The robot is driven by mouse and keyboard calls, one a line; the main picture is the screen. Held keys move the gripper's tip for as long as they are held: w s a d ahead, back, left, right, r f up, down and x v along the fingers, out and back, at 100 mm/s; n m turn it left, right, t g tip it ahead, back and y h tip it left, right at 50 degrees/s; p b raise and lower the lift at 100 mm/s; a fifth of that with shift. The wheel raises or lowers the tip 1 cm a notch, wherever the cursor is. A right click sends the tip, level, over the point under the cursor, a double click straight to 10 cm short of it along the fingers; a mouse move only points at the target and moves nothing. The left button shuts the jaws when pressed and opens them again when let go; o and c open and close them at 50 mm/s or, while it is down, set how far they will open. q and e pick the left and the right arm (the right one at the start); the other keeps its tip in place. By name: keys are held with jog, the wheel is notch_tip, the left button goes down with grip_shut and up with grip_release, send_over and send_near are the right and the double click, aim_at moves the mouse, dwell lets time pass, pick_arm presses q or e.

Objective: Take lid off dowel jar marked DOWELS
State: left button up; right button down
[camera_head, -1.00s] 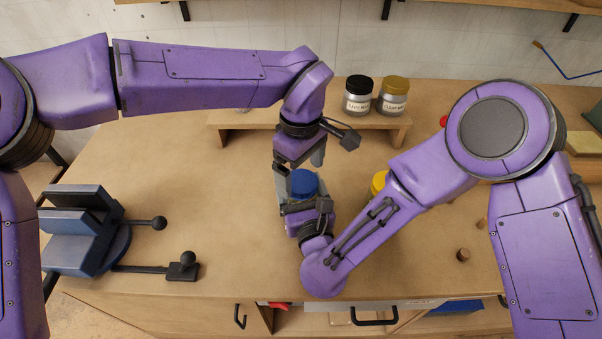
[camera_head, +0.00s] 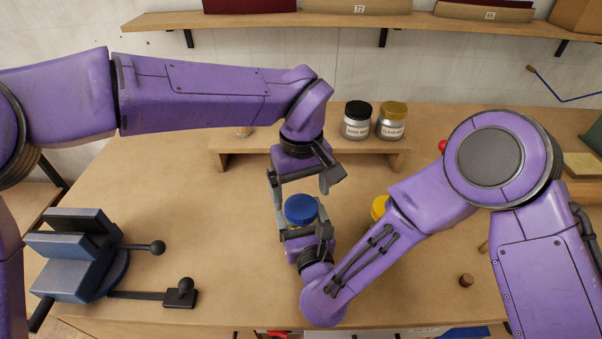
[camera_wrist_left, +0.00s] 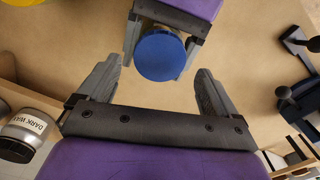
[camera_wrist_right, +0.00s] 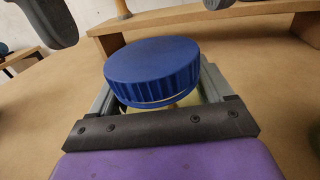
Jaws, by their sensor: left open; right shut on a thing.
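The jar's blue ribbed lid (camera_head: 300,209) sits on top of the jar; it also shows in the left wrist view (camera_wrist_left: 160,56) and the right wrist view (camera_wrist_right: 152,70). Little of the clear jar body (camera_wrist_right: 190,98) shows below the lid, and no DOWELS label is visible. My right gripper (camera_head: 306,226) is shut on the jar body, its fingers on either side below the lid. My left gripper (camera_head: 301,186) is open and empty, just behind and above the lid. In the left wrist view its fingers (camera_wrist_left: 160,85) are spread wider than the lid, apart from it.
A wooden riser (camera_head: 230,160) at the back carries a black-lidded jar (camera_head: 357,119) and a gold-lidded jar (camera_head: 392,120). A yellow lid (camera_head: 379,207) is partly behind my right arm. A blue vise (camera_head: 80,255) stands at left.

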aim_at(301, 205)
pick_arm(q)
notch_tip(301, 205, down, 3)
jog(key=shift+f, duration=0.15)
jog(key=c, duration=1.1)
jog(key=n, duration=0.7)
jog(key=o, duration=1.2)
jog(key=shift+c, duration=0.2)
